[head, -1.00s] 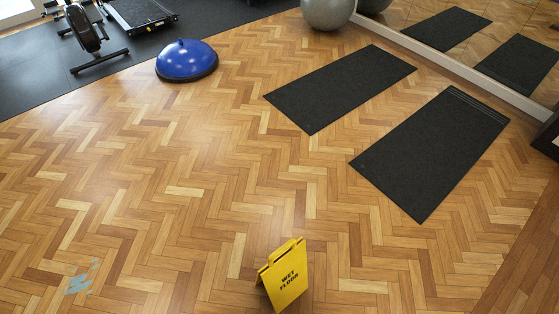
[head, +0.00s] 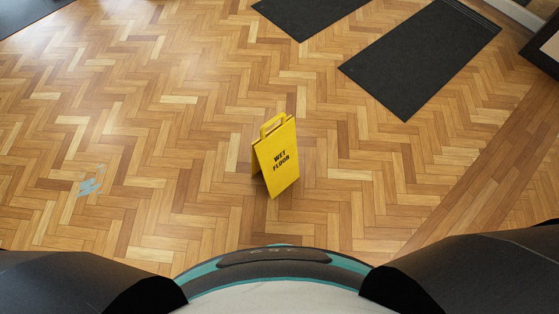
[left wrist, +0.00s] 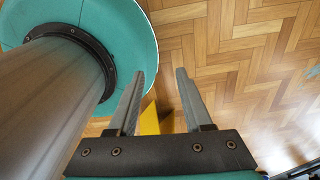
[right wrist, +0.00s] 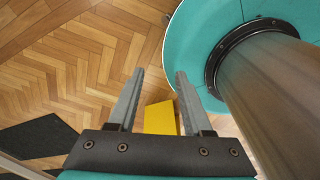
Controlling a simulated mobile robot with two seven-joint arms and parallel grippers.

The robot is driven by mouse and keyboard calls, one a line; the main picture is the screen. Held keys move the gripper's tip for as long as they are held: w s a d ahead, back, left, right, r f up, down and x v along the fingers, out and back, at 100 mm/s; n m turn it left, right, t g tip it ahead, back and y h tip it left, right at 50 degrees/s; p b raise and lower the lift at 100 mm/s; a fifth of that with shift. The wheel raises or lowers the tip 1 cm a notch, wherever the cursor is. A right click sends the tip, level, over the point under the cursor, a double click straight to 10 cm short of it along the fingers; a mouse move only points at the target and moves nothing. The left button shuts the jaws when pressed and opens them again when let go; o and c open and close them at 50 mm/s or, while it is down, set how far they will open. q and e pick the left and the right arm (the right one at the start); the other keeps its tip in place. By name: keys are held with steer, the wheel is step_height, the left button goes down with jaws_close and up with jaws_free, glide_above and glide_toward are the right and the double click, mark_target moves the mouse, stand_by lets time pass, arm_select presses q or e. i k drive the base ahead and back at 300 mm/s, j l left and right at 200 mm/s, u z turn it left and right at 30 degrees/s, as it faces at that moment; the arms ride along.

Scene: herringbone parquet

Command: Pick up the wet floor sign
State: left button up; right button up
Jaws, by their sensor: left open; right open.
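The yellow wet floor sign (head: 277,157) stands upright and folded out on the parquet in the head view, just ahead of my base, with its carry handle on top. A yellow piece of the sign also shows behind the fingers in the left wrist view (left wrist: 149,119) and in the right wrist view (right wrist: 160,118); the rest of it is hidden there. My left gripper (left wrist: 160,72) is open with nothing between its fingers. My right gripper (right wrist: 160,73) is open and empty too. Neither gripper shows in the head view.
Two black mats lie on the floor beyond the sign, one at the right (head: 420,58) and one at the top (head: 308,12). A dark-framed object (head: 543,45) stands at the right edge. A pale wet patch (head: 90,184) is left of the sign. The parquet around the sign is clear.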

mark_target(275, 153)
steer(key=z, duration=1.5)
steer(key=j+z, duration=0.4)
steer(key=j, duration=0.3)
steer(key=j+z, duration=0.35)
steer(key=j, duration=0.35)
steer(key=k, duration=0.05)
